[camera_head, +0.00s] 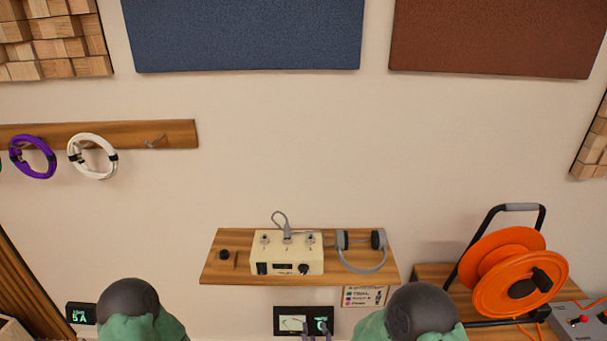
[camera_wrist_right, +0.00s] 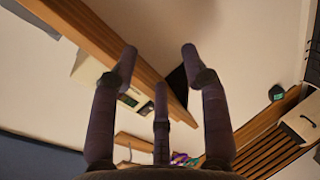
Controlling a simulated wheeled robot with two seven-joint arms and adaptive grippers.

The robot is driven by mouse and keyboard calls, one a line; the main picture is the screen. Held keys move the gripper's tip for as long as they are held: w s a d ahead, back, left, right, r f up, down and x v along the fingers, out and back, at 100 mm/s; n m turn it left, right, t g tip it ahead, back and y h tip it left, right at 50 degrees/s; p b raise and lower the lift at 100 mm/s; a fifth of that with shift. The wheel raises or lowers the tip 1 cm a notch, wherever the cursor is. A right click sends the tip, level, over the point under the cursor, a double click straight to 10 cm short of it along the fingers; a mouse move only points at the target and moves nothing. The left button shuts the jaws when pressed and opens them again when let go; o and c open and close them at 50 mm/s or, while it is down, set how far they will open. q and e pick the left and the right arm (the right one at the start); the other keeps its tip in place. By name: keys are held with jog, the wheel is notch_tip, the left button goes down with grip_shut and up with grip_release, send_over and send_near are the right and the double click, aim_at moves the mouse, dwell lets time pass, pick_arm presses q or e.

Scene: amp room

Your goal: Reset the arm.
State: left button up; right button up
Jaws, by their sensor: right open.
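My right gripper (camera_head: 317,334) shows only as purple-grey fingertips at the bottom edge of the head view, in front of a dark meter panel (camera_head: 291,322) on the wall. In the right wrist view, the right gripper (camera_wrist_right: 158,62) has its dark fingers spread apart with nothing between them. The edge of a wooden shelf (camera_wrist_right: 95,40) runs diagonally beyond the fingers. My left gripper is out of view. Rounded dark and green parts of my two arms rise at the bottom of the head view.
The wooden shelf (camera_head: 225,267) holds a cream box (camera_head: 288,253) with switches, a cable plug and grey headphones (camera_head: 362,257). An orange cable reel (camera_head: 515,275) stands at right beside a grey box (camera_head: 580,319). Purple and white coiled cables (camera_head: 92,157) hang at left.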

jog(key=s+d+f+m+g+y, duration=0.1)
jog(key=s+d+f+m+g, duration=0.2)
jog(key=s+f+m+g, duration=0.35)
jog(key=s+d+f+m+g+y, duration=0.1)
jog(key=s+d+f+m+g, duration=0.2)
jog(key=s+f+m, duration=0.6)
jog(key=s+f+m+g, duration=0.3)
jog(key=s+m+g, duration=0.1)
jog(key=s, duration=0.2)
jog(key=shift+s+d+f+m+y, duration=0.25)
jog(key=shift+s+d+m+y, duration=0.1)
jog(key=shift+s+d+y, duration=0.05)
dwell(0.4)
